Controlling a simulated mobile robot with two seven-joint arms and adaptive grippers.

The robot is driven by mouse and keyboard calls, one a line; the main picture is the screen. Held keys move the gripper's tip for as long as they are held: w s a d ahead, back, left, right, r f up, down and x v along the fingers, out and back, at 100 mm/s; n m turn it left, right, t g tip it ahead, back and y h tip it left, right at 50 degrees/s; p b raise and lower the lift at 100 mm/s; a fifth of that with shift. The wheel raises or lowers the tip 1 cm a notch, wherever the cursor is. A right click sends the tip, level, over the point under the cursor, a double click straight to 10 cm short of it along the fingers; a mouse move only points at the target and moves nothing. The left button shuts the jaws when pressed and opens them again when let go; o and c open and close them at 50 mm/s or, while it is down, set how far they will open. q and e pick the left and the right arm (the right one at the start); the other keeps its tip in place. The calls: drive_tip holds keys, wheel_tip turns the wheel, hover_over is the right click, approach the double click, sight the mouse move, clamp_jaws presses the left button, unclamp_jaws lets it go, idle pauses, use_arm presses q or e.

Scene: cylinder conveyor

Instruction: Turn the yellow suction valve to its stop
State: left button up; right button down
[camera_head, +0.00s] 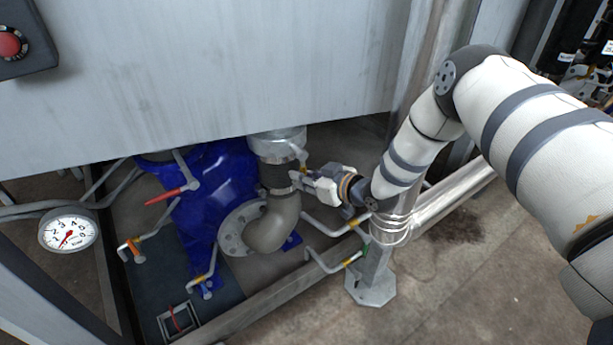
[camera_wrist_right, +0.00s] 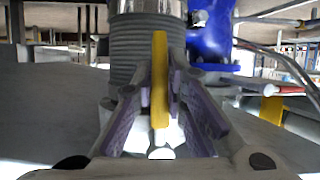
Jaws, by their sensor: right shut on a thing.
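The yellow suction valve handle (camera_wrist_right: 160,75) stands upright as a narrow bar between the purple finger pads in the right wrist view. My right gripper (camera_wrist_right: 162,100) is shut on it, with one pad on each side. In the head view my right gripper (camera_head: 297,179) reaches in from the right, beside the dark ribbed hose and grey elbow pipe (camera_head: 273,225). Only a small yellow bit of the valve shows there, and the fingers hide most of it. The valve's body and its stop cannot be made out. My left gripper is not in view.
A blue pump body (camera_head: 215,180) is behind the pipe. A red lever (camera_head: 165,196) is left of it. A pressure gauge (camera_head: 69,233) and a red button (camera_head: 10,43) are at the far left. A large grey panel (camera_head: 210,70) hangs above. A metal post (camera_head: 378,270) stands below my right arm.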

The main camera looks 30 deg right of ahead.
drive_tip(key=shift+a+r, duration=0.1)
drive_tip(key=shift+a, duration=0.15)
idle(0.3)
drive_tip(key=c, duration=1.6)
unclamp_jaws()
drive_tip(key=shift+s+d, duration=0.15)
drive_tip(key=shift+s, duration=0.05)
drive_tip(key=v, duration=1.1)
drive_tip(key=shift+s+d+r, duration=0.1)
drive_tip(key=shift+s, duration=0.15)
